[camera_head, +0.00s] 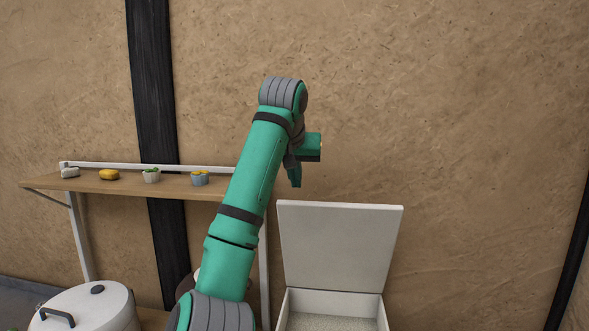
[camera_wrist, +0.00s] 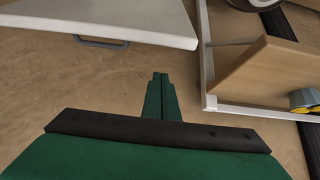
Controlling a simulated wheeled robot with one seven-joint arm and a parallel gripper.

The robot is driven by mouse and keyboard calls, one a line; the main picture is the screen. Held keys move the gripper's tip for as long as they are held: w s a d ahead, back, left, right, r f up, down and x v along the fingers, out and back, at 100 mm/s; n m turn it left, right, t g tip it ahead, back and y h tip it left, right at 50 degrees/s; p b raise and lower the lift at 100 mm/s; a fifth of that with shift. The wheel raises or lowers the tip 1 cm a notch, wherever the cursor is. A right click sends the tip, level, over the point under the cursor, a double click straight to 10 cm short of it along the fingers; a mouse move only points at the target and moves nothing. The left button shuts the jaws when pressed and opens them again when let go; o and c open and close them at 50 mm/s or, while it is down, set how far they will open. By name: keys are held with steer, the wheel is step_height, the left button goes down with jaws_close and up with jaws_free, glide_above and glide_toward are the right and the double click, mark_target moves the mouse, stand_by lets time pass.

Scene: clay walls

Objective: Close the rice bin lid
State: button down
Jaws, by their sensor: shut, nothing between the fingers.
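The rice bin (camera_head: 332,308) is a white box at the lower middle right in the head view, with pale grain-like contents showing inside. Its white lid (camera_head: 340,245) stands open, raised nearly upright at the back. In the wrist view, a white panel with a grey handle, which looks like the lid (camera_wrist: 120,18), fills the upper left. My gripper (camera_head: 295,182) hangs above and slightly left of the lid, apart from it. In the wrist view, my gripper's green fingers (camera_wrist: 160,78) are together with nothing between them.
A wooden shelf (camera_head: 130,184) with several small items is on the wall at left; its end also shows in the wrist view (camera_wrist: 262,75). A round white lidded container (camera_head: 90,308) stands at lower left. The wall right of the bin is clear.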

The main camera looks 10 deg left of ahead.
steer(key=shift+s+f, duration=0.5)
steer(key=shift+f, duration=0.3)
steer(key=shift+s+f, duration=0.25)
steer(key=shift+s, duration=0.25)
steer(key=shift+s+f, duration=0.2)
steer(key=shift+s, duration=0.3)
